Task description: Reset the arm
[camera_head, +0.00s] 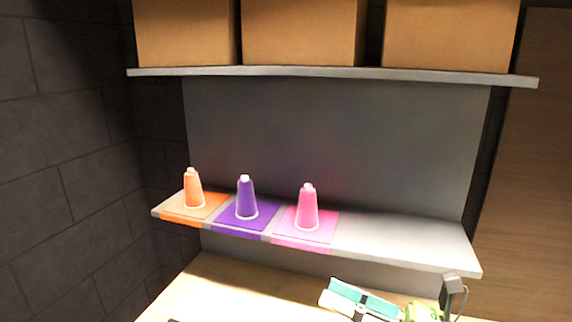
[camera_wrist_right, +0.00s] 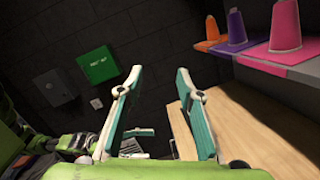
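My right gripper (camera_head: 340,296) is low in the head view, over the wooden surface and below the lower shelf. In the right wrist view its two teal-and-white fingers (camera_wrist_right: 159,74) stand wide apart with nothing between them. Pale and teal parts low in the right wrist view (camera_wrist_right: 135,134) look like my left gripper; they are too small and partly hidden to read its state. An orange cone (camera_head: 193,189), a purple cone (camera_head: 246,198) and a pink cone (camera_head: 307,207) stand upright on matching coloured mats, apart from the right gripper.
The lower grey shelf (camera_head: 400,243) is bare at its right. Cardboard boxes (camera_head: 305,32) stand on the upper shelf (camera_head: 330,72). A wooden surface (camera_head: 215,285) lies below. Dark block walls (camera_head: 50,150) are at left. A green sign (camera_wrist_right: 97,65) and grey box (camera_wrist_right: 56,87) hang on the wall.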

